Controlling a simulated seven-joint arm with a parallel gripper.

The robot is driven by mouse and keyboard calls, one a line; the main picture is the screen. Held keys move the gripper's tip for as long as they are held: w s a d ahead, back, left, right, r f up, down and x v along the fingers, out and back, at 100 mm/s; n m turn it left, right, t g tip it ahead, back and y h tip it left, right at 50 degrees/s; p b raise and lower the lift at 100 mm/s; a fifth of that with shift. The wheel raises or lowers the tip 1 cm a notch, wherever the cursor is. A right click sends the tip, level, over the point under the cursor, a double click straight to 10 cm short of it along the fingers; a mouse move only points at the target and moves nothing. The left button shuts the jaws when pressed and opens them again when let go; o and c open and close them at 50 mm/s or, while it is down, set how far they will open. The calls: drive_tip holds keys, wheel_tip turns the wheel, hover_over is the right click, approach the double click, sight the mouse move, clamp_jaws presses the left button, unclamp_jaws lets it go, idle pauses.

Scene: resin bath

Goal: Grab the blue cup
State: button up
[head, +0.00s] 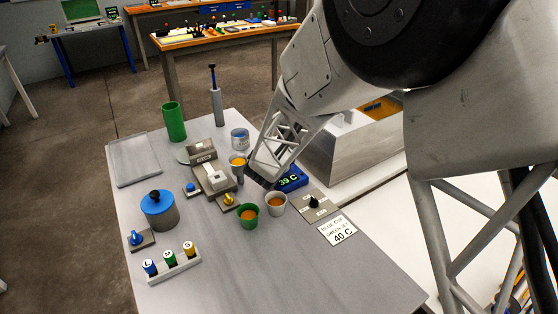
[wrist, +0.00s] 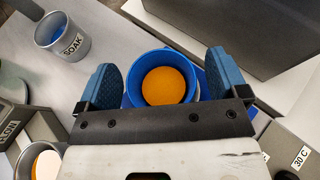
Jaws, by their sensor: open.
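The blue cup (wrist: 142,62) shows in the wrist view with orange liquid inside. My gripper (wrist: 166,72) is open, with one blue finger at the left of the cup and one at the right. The cup's rim lies between the fingers; I cannot tell whether either finger touches it. In the head view my gripper (head: 262,178) is low over the middle of the table, and I cannot make out the blue cup there, as the gripper covers that spot.
A green cup (head: 247,216) and a pale cup (head: 275,204) stand in front of my gripper. Another orange-filled cup (head: 238,172) is just left of it. A "SOAK" can (wrist: 62,42) stands nearby. A metal bath (head: 345,150) is to the right. The table's front is mostly clear.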

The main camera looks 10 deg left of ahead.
idle(0.3)
drive_tip(key=c, duration=1.1)
drive_tip(key=shift+o, duration=0.2)
drive_tip(key=shift+r, duration=0.15)
drive_tip(key=shift+r, duration=1.45)
drive_tip(key=shift+s+d+r, duration=0.15)
drive_tip(key=shift+s+r, duration=0.1)
drive_tip(key=s+d, duration=0.3)
drive_tip(key=s, duration=0.4)
drive_tip(key=s+d+r, duration=0.1)
drive_tip(key=s+d, duration=0.2)
drive_tip(key=s, duration=0.4)
drive_tip(key=shift+d+r, duration=0.15)
drive_tip(key=shift+d, duration=0.25)
